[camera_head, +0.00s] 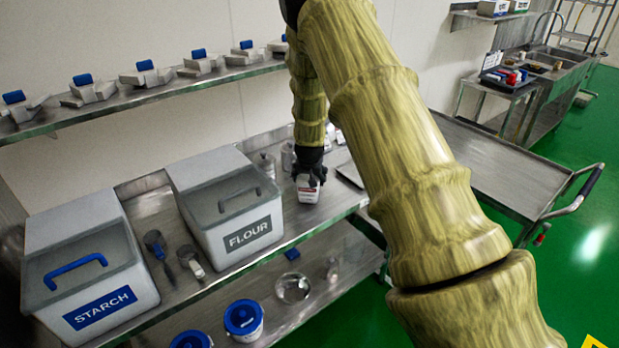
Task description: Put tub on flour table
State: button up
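A small white tub with a dark reddish label (308,190) is at the right part of the steel flour table (290,222), right of the white flour bin (228,205). It looks upright, at or just above the tabletop. My black gripper (309,176) points down over the tub, with its fingers around the upper part. The view is too small to show whether the fingers press on it or whether its base touches the table. My arm hides part of the table's right side.
A starch bin (85,265) and scoops (190,258) stand left on the table. Metal canisters (288,157) stand close behind my gripper. Blue-lidded buckets (243,318) are on the lower shelf. A wall shelf (150,92) runs above. A steel cart (500,165) stands right.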

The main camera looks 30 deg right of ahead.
jog(key=shift+w+f, duration=0.25)
jog(key=shift+f, duration=0.5)
jog(key=shift+s+r, duration=0.1)
jog(key=shift+s, duration=0.1)
jog(key=o, duration=1.7)
jog(key=shift+b+v, duration=1.65)
jog(key=shift+v, duration=4.3)
